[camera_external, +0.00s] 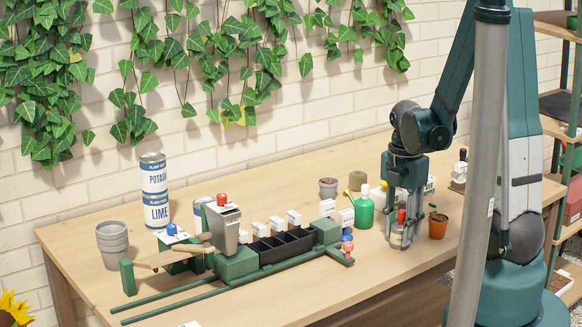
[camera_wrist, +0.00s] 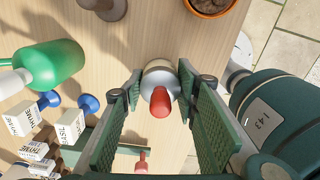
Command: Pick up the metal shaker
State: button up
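The shaker (camera_external: 397,238) stands upright on the bench in the external view, with a pale, metallic-looking body and a red top. In the wrist view the shaker (camera_wrist: 160,73) shows from above, its red tip towards the camera. My gripper (camera_external: 402,212) points down over it. In the wrist view my gripper (camera_wrist: 160,88) is open, with a green padded finger on each side of the shaker. Small gaps seem to show between the fingertips and its body. The fingers partly hide the shaker in the external view.
A terracotta pot (camera_external: 438,226) stands close on the right and a green bottle (camera_external: 364,210) close on the left. Small white labelled boxes (camera_wrist: 72,125) and a green rack (camera_external: 238,264) lie further left. The front of the wooden bench (camera_external: 330,300) is clear.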

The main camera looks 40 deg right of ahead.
jog(key=shift+c, duration=0.8)
jog(key=shift+r, duration=0.15)
jog(key=shift+r+p, duration=1.25)
jog(key=shift+r, duration=3.6)
